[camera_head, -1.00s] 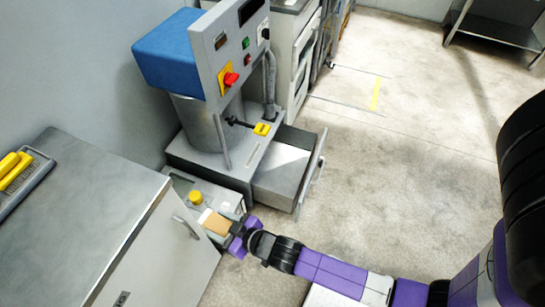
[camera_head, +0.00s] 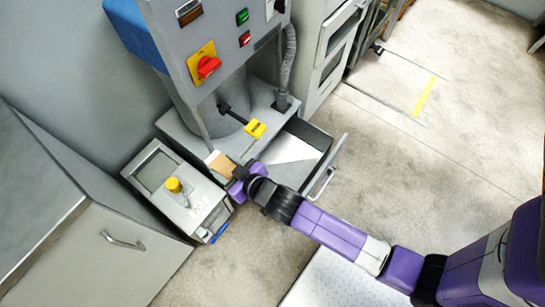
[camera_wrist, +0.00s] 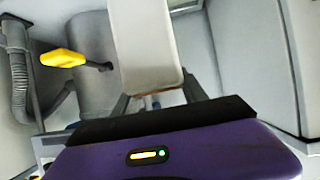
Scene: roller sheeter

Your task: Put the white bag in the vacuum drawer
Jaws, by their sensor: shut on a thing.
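My gripper (camera_head: 238,177) is shut on a flat, pale thing, which I take to be the white bag (camera_head: 219,163); it shows a white part and a tan part. In the wrist view my gripper (camera_wrist: 157,98) has the white bag (camera_wrist: 147,40) between its fingers, with a brownish near edge. The bag is in front of the machine's base, left of the drawer. The vacuum drawer (camera_head: 322,172) is pulled open at the base of the grey machine, with a pale patch inside. The bag appears outside the drawer.
The grey machine (camera_head: 232,50) with a red knob and a yellow handle (camera_head: 256,129) stands behind the drawer. A cabinet (camera_head: 125,255) is further left. Floor at the right is open.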

